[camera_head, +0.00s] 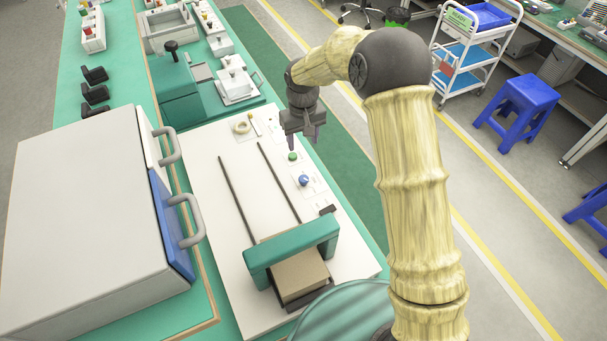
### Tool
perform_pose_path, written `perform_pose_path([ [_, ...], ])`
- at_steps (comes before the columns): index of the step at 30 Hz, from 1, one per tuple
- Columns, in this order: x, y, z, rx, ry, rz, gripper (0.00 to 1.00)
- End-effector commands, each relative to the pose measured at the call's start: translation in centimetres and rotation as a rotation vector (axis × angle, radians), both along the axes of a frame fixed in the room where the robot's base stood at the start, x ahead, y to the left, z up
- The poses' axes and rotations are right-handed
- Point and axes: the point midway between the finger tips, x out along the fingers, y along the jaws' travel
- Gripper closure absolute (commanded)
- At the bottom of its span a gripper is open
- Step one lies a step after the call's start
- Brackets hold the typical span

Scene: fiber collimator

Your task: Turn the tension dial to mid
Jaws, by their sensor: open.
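A small round blue knob (304,180) sits on a pale plate at the right edge of the white machine bed; it looks like the tension dial. Its pointer and markings are too small to read. A green round button (292,156) sits just beyond it. My gripper (304,144) is open and empty, fingers pointing down, above the far right part of the bed. In the picture it is just above the green button and farther from me than the blue knob. I cannot tell its exact height.
A green arch (292,252) spans the near end of the bed over a brown box (298,275). Two dark rails run along the bed. A beige ring (242,126) lies at the far end. A large grey cabinet (85,220) with handles stands left. The bed's middle is clear.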

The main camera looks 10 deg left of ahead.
Motion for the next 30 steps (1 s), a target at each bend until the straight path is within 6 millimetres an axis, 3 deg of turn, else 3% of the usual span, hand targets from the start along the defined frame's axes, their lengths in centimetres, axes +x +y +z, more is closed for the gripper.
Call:
perform_pose_path([
  [30,0.0,-0.2,-15.5,-0.001,0.003,-0.003,0.48],
])
